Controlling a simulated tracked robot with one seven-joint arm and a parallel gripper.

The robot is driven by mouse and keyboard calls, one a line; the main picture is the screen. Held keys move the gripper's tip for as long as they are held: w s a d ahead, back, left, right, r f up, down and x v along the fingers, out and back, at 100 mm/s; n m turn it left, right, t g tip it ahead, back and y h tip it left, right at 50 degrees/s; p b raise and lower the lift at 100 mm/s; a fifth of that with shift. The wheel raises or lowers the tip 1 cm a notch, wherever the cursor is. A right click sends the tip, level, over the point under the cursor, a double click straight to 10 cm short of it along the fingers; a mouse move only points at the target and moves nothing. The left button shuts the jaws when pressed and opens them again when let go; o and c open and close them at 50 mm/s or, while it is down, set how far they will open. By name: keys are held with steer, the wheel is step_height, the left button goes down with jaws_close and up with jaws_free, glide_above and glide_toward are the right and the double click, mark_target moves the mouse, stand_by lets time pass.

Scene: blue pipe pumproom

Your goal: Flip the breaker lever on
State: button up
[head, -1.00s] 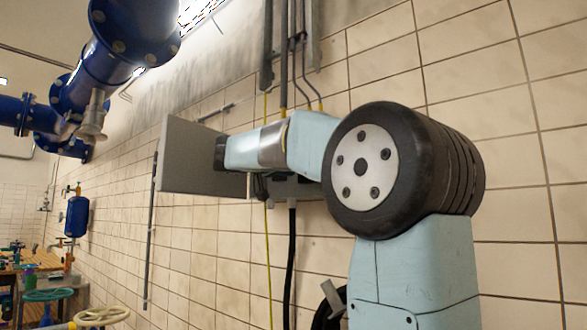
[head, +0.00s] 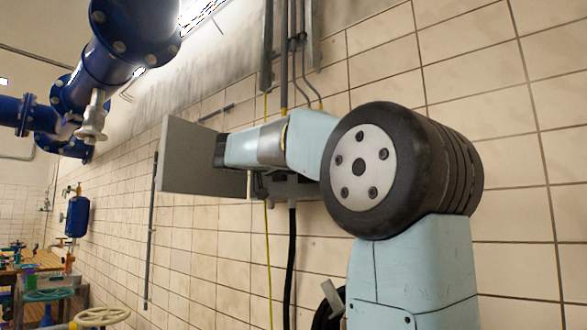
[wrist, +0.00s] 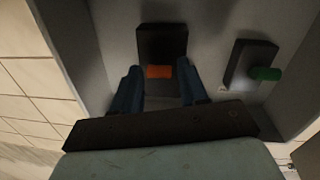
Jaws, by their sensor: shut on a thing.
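In the wrist view, a black breaker (wrist: 161,41) with an orange lever (wrist: 159,72) is inside a grey electrical box. My gripper (wrist: 159,73) has its two blue fingers on either side of the orange lever, shut on it. A second black breaker (wrist: 243,62) with a green lever (wrist: 265,74) sits to the right. In the head view, my gripper and both levers are hidden behind my arm and the grey box door (head: 190,165).
The open door stands out from the tiled wall (head: 450,60) left of my wrist. A black cable (head: 291,250) and a yellow cable (head: 268,250) hang below the box. Blue pipes (head: 125,40) are at upper left.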

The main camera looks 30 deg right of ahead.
steer(key=shift+r, duration=0.1)
steer(key=y, duration=0.2)
steer(key=r+g+y, duration=0.1)
steer(key=shift+r+y, duration=0.2)
steer(key=shift+y, duration=0.2)
steer(key=shift+w+d+r+n+g+y, duration=0.15)
steer(key=shift+r+g+y, duration=0.2)
steer(key=shift+y, duration=0.6)
steer(key=shift+d+r+n+g+y, duration=0.1)
steer(key=shift+r+n+g+y, duration=0.2)
steer(key=shift+y, duration=0.65)
steer(key=shift+f, duration=0.1)
steer(key=o, duration=0.8)
steer(key=shift+w, duration=0.1)
steer(key=shift+o, duration=1)
